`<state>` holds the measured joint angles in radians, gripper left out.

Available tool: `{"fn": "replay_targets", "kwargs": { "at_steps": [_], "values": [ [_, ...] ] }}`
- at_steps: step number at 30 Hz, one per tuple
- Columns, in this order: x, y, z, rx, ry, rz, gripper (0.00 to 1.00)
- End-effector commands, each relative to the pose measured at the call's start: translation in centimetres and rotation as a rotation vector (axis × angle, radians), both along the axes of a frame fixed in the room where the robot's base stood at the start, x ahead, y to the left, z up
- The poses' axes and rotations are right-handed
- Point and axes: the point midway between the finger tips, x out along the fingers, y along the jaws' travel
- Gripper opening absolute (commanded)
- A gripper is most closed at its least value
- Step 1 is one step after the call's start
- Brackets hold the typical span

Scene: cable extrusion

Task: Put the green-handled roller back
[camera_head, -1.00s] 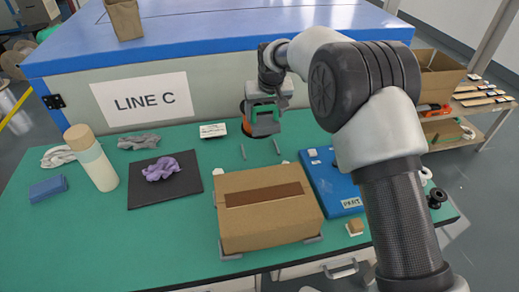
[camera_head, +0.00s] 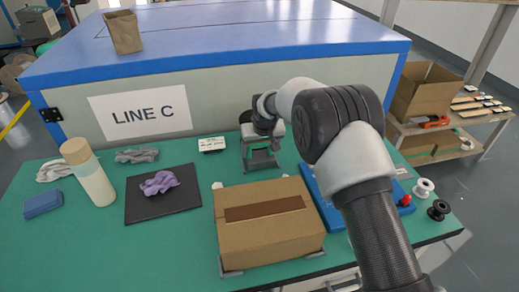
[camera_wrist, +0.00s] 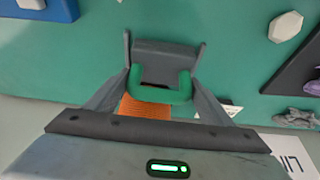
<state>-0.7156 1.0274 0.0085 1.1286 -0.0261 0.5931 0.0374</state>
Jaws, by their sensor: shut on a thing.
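The roller has a green U-shaped handle (camera_wrist: 160,97), seen in the wrist view between the grey fingers of my gripper (camera_wrist: 165,68). Part of its ribbed orange roller body (camera_wrist: 146,108) shows beside the handle. My gripper is shut on the roller. In the head view my gripper (camera_head: 261,158) is low over the back of the green table, behind the cardboard box. The orange part is hidden from the head view there. Two grey posts seen earlier at this spot are not clearly separable from the gripper now, so I cannot tell whether the roller touches them.
A closed cardboard box (camera_head: 266,240) stands in front of my gripper. A small white card (camera_head: 212,145) lies left of the gripper. A black mat (camera_head: 137,211) with a purple cloth (camera_head: 159,183) and a bottle (camera_head: 96,183) are further left. A blue panel (camera_head: 316,196) lies right.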

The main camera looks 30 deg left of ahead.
Motion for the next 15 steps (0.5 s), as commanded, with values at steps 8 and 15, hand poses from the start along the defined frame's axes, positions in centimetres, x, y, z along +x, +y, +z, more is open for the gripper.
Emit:
{"fn": "replay_targets", "kwargs": {
  "at_steps": [8, 15],
  "values": [
    [0.1, 0.1, -0.2, 0.002, -0.002, 0.000, 0.52],
    [0.0, 0.0, -1.0, 0.001, -0.002, 0.000, 0.53]
  ]
}}
